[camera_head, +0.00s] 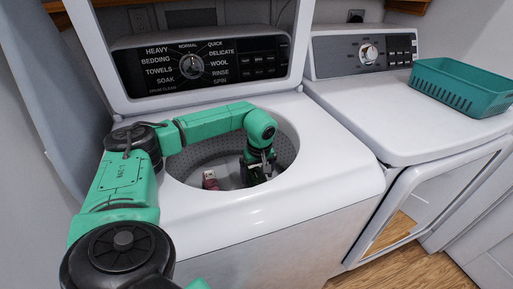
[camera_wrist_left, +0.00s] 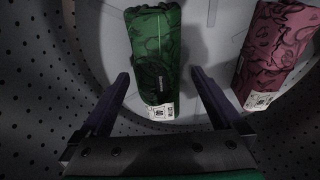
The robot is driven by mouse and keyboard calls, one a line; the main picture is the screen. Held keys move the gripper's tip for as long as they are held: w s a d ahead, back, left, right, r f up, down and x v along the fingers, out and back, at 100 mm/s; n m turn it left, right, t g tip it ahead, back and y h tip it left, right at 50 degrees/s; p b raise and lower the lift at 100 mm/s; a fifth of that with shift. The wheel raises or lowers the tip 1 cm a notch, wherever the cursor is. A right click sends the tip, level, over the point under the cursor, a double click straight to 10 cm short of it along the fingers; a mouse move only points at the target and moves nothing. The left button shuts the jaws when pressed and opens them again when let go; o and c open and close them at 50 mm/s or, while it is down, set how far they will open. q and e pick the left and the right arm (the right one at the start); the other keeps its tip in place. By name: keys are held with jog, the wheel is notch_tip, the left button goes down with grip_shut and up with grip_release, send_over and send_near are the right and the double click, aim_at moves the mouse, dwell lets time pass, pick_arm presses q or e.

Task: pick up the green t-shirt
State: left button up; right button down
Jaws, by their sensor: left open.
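The green t-shirt (camera_wrist_left: 154,55) is a folded or rolled bundle with a white tag, lying on the floor of the washer drum (camera_head: 223,180). In the left wrist view it lies ahead of and between the two fingers, its tagged end nearest me. My left gripper (camera_head: 258,170) reaches down through the washer's open top into the drum. In the left wrist view my left gripper (camera_wrist_left: 154,85) is open and empty, its fingers apart on either side of the bundle's near end. In the head view the t-shirt is mostly hidden by the gripper. My right gripper is not in view.
A red patterned bundle (camera_wrist_left: 275,45) with a tag lies to the right in the drum; it also shows in the head view (camera_head: 210,180). The perforated drum wall surrounds the gripper closely. A teal basket (camera_head: 462,88) sits on the dryer (camera_head: 400,120) at right.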

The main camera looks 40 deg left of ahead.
aim_at(257, 175)
pick_arm(q)
jog(key=f, duration=0.3)
jog(key=shift+w+a+f, duration=0.2)
jog(key=shift+a+f, duration=0.1)
jog(key=shift+f, duration=0.05)
jog(key=c, duration=1.5)
jog(key=shift+r, duration=0.15)
